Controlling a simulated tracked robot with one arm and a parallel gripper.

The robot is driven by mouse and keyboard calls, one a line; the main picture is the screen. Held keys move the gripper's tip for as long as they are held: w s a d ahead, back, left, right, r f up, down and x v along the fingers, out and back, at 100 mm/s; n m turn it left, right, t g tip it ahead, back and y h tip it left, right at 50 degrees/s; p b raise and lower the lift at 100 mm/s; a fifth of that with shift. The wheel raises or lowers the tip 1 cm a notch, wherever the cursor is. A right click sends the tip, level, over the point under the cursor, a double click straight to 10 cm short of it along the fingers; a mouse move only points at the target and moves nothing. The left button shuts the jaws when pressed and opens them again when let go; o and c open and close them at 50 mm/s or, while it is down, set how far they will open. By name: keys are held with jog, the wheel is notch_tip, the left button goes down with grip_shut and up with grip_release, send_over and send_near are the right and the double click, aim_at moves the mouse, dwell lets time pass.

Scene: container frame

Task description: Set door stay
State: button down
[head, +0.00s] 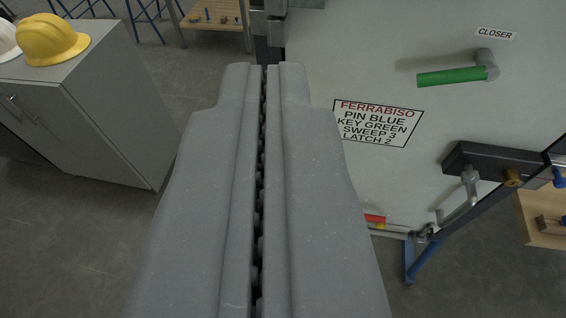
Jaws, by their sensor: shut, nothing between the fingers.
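My gripper (264,70) fills the middle of the head view, shut and empty, its two grey fingers side by side. Its tips are left of the pale door panel's (390,60) main face, close in the picture to a dark hinge-like fitting (272,25). A small red and yellow part (376,219) shows low on the panel, partly hidden by my gripper. I cannot tell which part is the door stay.
A sign (377,122) reads "FERRABISO, PIN BLUE, KEY GREEN, SWEEP 3, LATCH 2". A dark lock box (490,160) with a metal handle (462,205) is at right. A grey cabinet (105,100) with a yellow helmet (52,40) stands left. Floor between is clear.

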jog(key=w+d+f+m, duration=0.2)
jog(key=w+d+f, duration=0.3)
jog(key=f, duration=0.4)
jog(key=w+d+f+m, duration=0.2)
jog(key=w+d+f, duration=0.1)
jog(key=w+f, duration=0.45)
jog(key=w+d+f+m, duration=0.2)
jog(key=w+d+f, duration=0.3)
jog(key=f, duration=0.4)
jog(key=a+f+m+y, duration=0.2)
jog(key=f+m+y, duration=0.1)
jog(key=f, duration=0.9)
jog(key=a+f+m+t+y, duration=0.1)
jog(key=a+f+m+y, duration=0.1)
jog(key=f, duration=1)
jog(key=shift+s+a+m+t+y, duration=0.35)
jog(key=shift+m+y, duration=0.15)
jog(key=shift+m, duration=0.7)
jog(key=shift+r, duration=0.1)
jog(key=s+a+b+x, duration=0.1)
jog(key=a+b+x, duration=0.1)
jog(key=x, duration=1)
jog(key=shift+w+a+b, duration=0.4)
jog(key=shift+a+b, duration=0.05)
jog(key=shift+b, duration=0.15)
